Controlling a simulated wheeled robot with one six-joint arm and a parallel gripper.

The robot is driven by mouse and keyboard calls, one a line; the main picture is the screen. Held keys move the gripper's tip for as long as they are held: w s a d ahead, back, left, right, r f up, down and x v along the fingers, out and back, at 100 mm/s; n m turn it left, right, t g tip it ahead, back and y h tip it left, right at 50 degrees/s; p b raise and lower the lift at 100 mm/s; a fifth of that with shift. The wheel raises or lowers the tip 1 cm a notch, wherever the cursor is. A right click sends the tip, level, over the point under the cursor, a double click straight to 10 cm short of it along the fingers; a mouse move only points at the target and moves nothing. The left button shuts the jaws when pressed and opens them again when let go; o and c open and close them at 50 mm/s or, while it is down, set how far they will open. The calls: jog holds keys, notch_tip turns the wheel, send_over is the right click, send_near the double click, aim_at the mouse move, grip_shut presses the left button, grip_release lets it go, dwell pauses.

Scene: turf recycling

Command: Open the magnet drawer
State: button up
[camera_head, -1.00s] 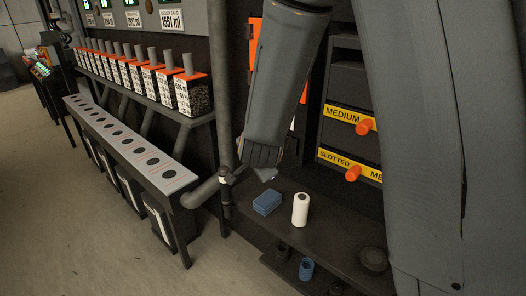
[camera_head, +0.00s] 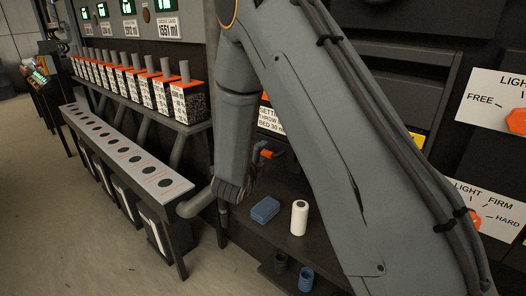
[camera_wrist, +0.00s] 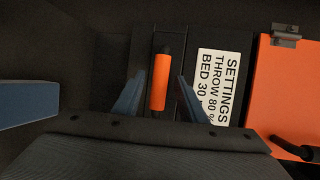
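An orange handle (camera_wrist: 160,82) on a dark panel lies between the two blue fingers of my gripper (camera_wrist: 160,76) in the wrist view. The fingers are apart, with a gap on each side of the handle. In the head view an orange handle (camera_head: 265,153) shows beside my wrist, under a white settings label (camera_head: 270,122). I see no magnet label, so I cannot tell whether this handle is the magnet drawer's. My arm hides most of the drawer front in the head view.
A blue block (camera_head: 265,209) and a white cylinder (camera_head: 299,218) stand on the dark shelf below. An orange panel (camera_wrist: 285,85) is beside the settings label (camera_wrist: 215,85). Orange-knobbed dial plates are at right; a bench with orange-topped containers (camera_head: 190,100) is at left.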

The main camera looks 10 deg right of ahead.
jog(key=shift+x, duration=0.85)
grip_shut()
